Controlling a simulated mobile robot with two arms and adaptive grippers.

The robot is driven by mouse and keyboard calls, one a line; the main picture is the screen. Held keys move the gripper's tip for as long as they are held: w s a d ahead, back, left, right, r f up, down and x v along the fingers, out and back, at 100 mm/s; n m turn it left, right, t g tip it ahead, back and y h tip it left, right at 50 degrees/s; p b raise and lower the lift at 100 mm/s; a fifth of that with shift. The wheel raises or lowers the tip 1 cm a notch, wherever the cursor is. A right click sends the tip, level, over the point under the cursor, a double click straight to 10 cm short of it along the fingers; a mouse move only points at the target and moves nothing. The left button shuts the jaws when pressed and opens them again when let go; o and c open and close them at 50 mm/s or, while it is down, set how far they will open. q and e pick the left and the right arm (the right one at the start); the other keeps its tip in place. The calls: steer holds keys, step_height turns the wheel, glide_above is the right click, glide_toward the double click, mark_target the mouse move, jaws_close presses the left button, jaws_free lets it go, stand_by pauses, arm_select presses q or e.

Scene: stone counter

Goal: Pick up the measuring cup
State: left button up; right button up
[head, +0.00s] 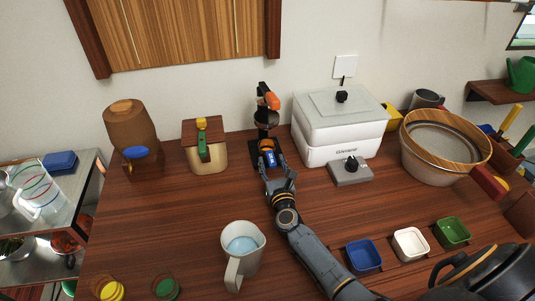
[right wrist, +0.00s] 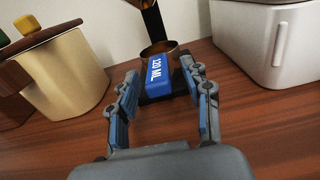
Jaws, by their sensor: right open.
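The measuring cup (right wrist: 168,75) has a blue handle marked "120 ML" that points toward my right gripper (right wrist: 163,82). A copper-coloured bowl shows just behind the handle in the right wrist view. In the head view the blue handle (head: 267,157) lies low at the front of a dark stand near the wall. My right gripper (head: 276,166) is open, with its fingers at either side of the handle's near end. I see no clear contact between fingers and handle. My left gripper is not in view.
An orange-handled piece (head: 270,100) is high on the stand. A beige canister (head: 206,150) stands left, a white appliance (head: 340,130) right. A white pitcher (head: 241,250) stands at the front. Small blue, white and green bowls (head: 410,243) sit front right. The counter's left middle is clear.

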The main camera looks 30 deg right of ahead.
steer(key=shift+w, duration=0.3)
jaws_close()
steer(key=shift+r, duration=0.15)
